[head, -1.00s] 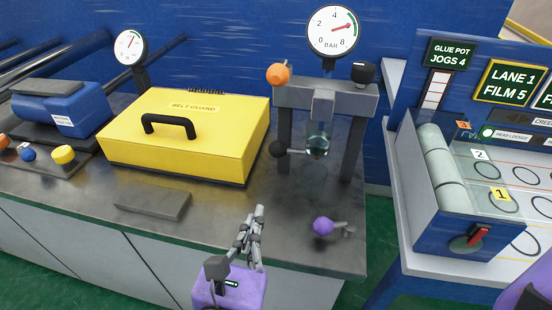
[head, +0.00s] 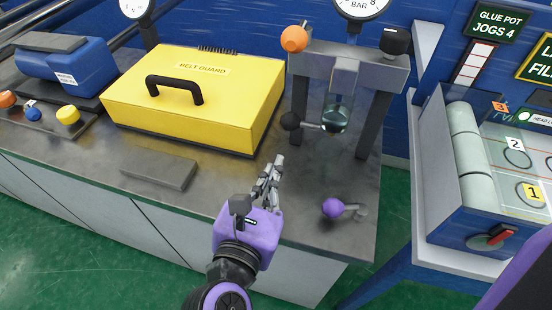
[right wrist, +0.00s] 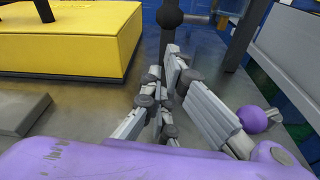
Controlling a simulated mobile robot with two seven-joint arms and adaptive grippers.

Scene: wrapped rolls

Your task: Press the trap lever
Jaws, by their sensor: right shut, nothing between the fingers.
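A lever with a purple ball (head: 333,208) sticks out low on the bench near its right front. It also shows at the right in the right wrist view (right wrist: 252,119). A lever with a black ball (head: 290,121) juts left from a glass bulb (head: 335,119) in the grey frame (head: 345,75). No readable label tells which one is the trap lever. My right gripper (head: 276,168) is shut and empty over the bench, left of the purple ball and in front of the black ball, apart from both in the head view. My left gripper is not in view.
A yellow belt guard box (head: 190,105) with a black handle stands to the left. A flat grey block (head: 160,172) lies in front of it. An orange ball (head: 294,38) and a black knob (head: 396,40) top the frame. A machine with rolls (head: 470,150) stands at the right.

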